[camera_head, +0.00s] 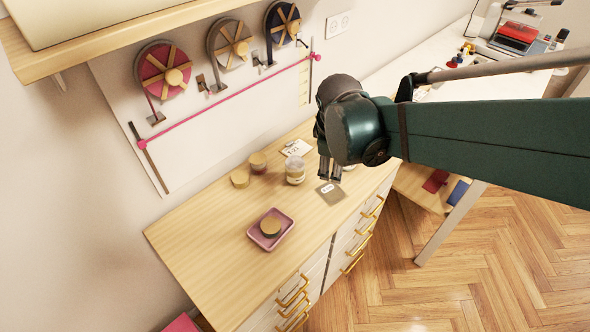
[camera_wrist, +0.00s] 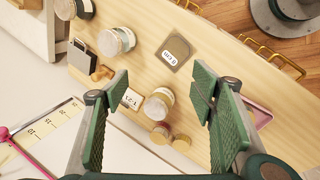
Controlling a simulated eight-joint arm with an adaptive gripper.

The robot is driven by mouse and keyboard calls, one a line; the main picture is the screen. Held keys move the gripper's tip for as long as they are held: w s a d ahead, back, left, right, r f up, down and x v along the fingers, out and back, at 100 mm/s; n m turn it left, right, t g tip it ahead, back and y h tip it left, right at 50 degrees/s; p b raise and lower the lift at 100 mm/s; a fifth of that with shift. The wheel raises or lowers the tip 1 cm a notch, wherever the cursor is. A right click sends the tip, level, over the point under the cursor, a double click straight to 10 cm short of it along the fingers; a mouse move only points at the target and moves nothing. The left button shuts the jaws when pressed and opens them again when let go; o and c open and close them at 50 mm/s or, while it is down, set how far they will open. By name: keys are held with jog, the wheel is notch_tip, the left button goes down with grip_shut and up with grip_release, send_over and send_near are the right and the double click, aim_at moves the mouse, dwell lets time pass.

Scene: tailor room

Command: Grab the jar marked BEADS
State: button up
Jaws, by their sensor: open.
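I cannot read the word BEADS on any jar. A clear jar with a pale lid and a label (camera_head: 295,170) stands on the wooden counter (camera_head: 205,255); it shows between my fingers in the wrist view (camera_wrist: 158,104). In the wrist view, another pale-lidded jar (camera_wrist: 117,42) stands farther along the counter, and a third (camera_wrist: 75,9) is at the top left edge. In the head view, my arm hides that part of the counter. My gripper (camera_head: 330,178) is open and empty above the counter, right of the clear jar; its fingers also show in the wrist view (camera_wrist: 160,82).
Two round wooden-topped containers (camera_head: 258,162) (camera_head: 240,178) stand left of the clear jar. A white card (camera_head: 298,147) is behind it. A grey labelled square (camera_head: 331,194) lies near the front edge. A pink tray (camera_head: 254,236) holds a round object. Spools (camera_head: 163,70) hang on the wall.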

jog(key=w+a+n+h+p, duration=0.1)
jog(key=w+a+n+p, duration=0.3)
jog(key=w+a+n, duration=0.1)
jog(key=n+g+h+p, duration=0.1)
jog(key=n+p, duration=0.4)
send_over(294, 162)
jog(key=s, duration=0.2)
notch_tip(294, 162, down, 4)
jog(key=shift+s+a+r, duration=0.1)
jog(key=shift+a, duration=0.05)
jog(key=shift+w+a+f+n+h, duration=0.2)
jog(key=shift+a+f+n+h, duration=0.1)
jog(key=shift+a+f+n, duration=0.35)
jog(key=shift+x, duration=1.25)
jog(key=shift+f, duration=0.1)
jog(key=shift+a+x, duration=0.1)
jog(key=shift+x, duration=1.15)
jog(key=shift+a+x, duration=0.15)
jog(key=shift+x, duration=1.1)
jog(key=shift+f, duration=0.1)
